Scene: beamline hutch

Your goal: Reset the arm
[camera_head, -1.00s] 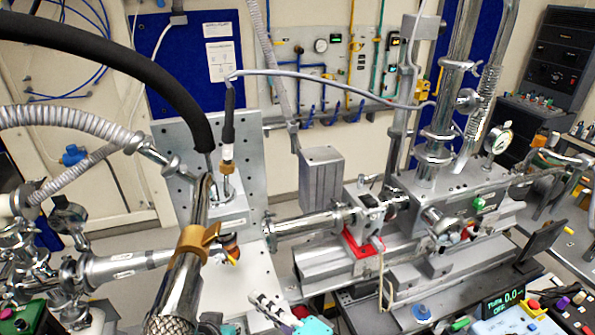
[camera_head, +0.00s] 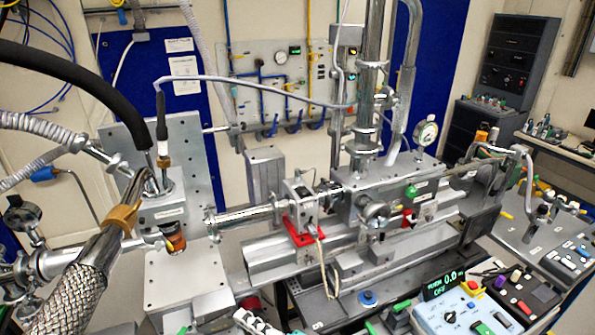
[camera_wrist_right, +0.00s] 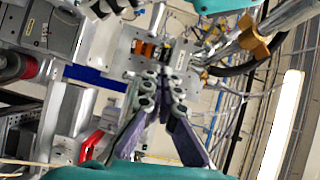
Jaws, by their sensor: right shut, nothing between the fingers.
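My right gripper (camera_head: 256,322) shows only in part at the bottom edge of the head view, as a pale striped piece with green beside it. It is in front of the pale metal base plate (camera_head: 190,285). In the right wrist view my right gripper's fingers (camera_wrist_right: 163,88) have dark purple pads and grey joints. They come together with nothing between them. A steel block with an orange-brown window (camera_wrist_right: 146,48) shows beyond them. My left gripper is in neither view.
A braided hose with a brass collar (camera_head: 122,218) rises at the left. The beamline with a red clamp (camera_head: 303,232) and a round gauge (camera_head: 426,131) crosses the middle. A control box with a lit display (camera_head: 443,284) stands at the lower right.

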